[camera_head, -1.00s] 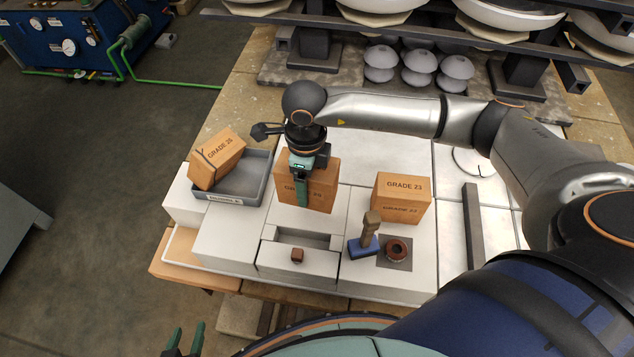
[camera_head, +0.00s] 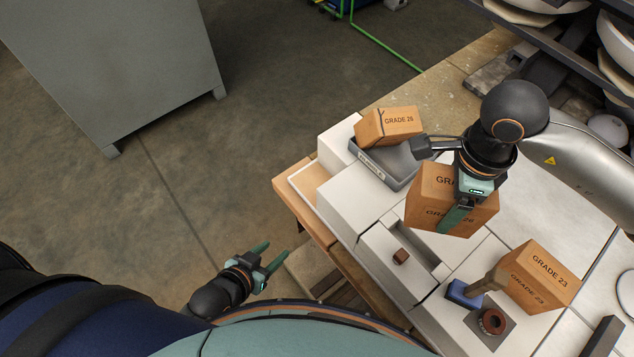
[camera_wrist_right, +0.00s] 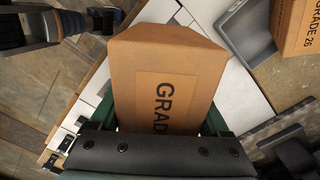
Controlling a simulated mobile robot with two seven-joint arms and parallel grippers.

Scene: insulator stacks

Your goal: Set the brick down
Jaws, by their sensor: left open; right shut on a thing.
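An orange-brown brick (camera_head: 425,200) with GRADE lettering, its number partly covered, is upright in my right gripper (camera_head: 460,208). The gripper is shut on it from above, with one green finger across its front face. The brick also fills the middle of the right wrist view (camera_wrist_right: 168,75). I cannot tell whether its underside touches the white blocks below. My left gripper (camera_head: 270,255) is open and empty, low in the head view, over the floor and away from the bench.
Another brick (camera_head: 388,125) leans tilted in a grey tray (camera_head: 405,165). A GRADE 23 brick (camera_head: 540,278) stands at right. Nearby are a blue block with a wooden handle (camera_head: 462,294), a brown ring (camera_head: 492,321) and a drawer with a brown knob (camera_head: 400,256). A grey cabinet (camera_head: 120,60) stands left.

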